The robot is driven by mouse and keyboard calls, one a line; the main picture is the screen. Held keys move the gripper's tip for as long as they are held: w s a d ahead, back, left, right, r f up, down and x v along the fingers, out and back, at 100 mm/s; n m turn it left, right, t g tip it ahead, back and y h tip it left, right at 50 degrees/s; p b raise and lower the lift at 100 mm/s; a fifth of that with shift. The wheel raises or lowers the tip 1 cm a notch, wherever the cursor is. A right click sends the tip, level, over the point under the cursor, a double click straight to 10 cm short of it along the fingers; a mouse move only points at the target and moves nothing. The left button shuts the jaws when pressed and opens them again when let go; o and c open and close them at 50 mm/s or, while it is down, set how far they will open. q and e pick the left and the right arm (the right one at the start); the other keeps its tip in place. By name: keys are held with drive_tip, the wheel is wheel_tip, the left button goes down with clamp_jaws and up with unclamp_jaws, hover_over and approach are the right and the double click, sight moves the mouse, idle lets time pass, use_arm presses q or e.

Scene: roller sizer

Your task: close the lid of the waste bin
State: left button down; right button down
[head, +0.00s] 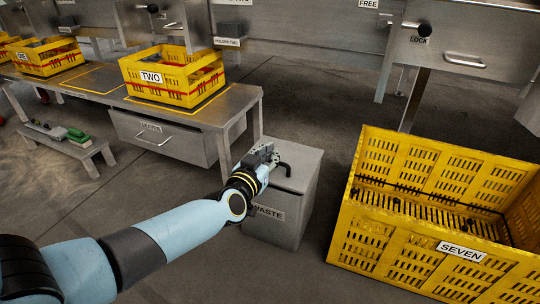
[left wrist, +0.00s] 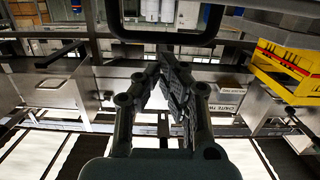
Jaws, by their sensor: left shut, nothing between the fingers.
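The grey waste bin (head: 292,226), labelled WASTE, stands on the floor at the middle of the head view. Its flat grey lid (head: 305,163) looks down or nearly down on the box; my arm hides part of it, so I cannot tell if it is fully closed. A black bent handle (head: 285,168) shows beside my left gripper. My left gripper (head: 266,153) is shut and empty, over the left part of the lid. In the left wrist view the shut fingers (left wrist: 172,75) point toward a black bar (left wrist: 165,38); contact is unclear. My right gripper is out of view.
A large yellow crate (head: 385,241) labelled SEVEN stands right of the bin. A metal table (head: 235,108) with yellow crate TWO (head: 170,91) is behind left, with a drawer (head: 158,140) below. A low bench (head: 68,147) is at left. Floor is clear around the bin's front.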

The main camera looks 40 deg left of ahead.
use_arm(q)
drive_tip(key=shift+s+d+f+b, duration=0.1)
drive_tip(key=shift+s+f+b, duration=0.1)
drive_tip(key=shift+f, duration=0.25)
drive_tip(key=shift+s+f+b, duration=0.15)
drive_tip(key=shift+f+b, duration=0.05)
drive_tip(key=shift+f, duration=0.25)
drive_tip(key=shift+s+f, duration=0.1)
drive_tip(key=shift+f, duration=0.05)
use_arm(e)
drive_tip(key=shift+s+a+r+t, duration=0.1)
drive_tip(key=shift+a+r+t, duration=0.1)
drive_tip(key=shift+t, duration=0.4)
